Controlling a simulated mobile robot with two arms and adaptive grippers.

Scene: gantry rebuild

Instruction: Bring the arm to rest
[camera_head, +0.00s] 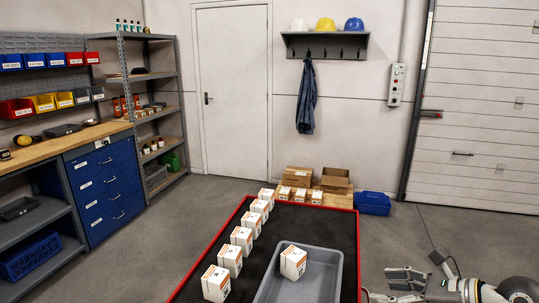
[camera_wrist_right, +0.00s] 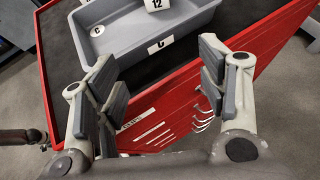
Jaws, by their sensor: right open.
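My right gripper (camera_head: 395,284) comes in from the right at the bottom right of the head view, beside the right edge of the red-rimmed cart. In the right wrist view my right gripper (camera_wrist_right: 163,85) has its two fingers wide apart with nothing between them. Beyond the fingers are the red side of the cart (camera_wrist_right: 190,108) and a grey tray (camera_wrist_right: 190,24) on its top. My left gripper is in neither view.
The cart's dark top (camera_head: 238,284) holds a row of white boxes (camera_head: 241,238) and the grey tray (camera_head: 336,262) with one white box (camera_head: 293,262) in it. Cardboard boxes (camera_head: 335,181) and a blue bin (camera_head: 373,203) lie behind. Floor right of the cart is clear.

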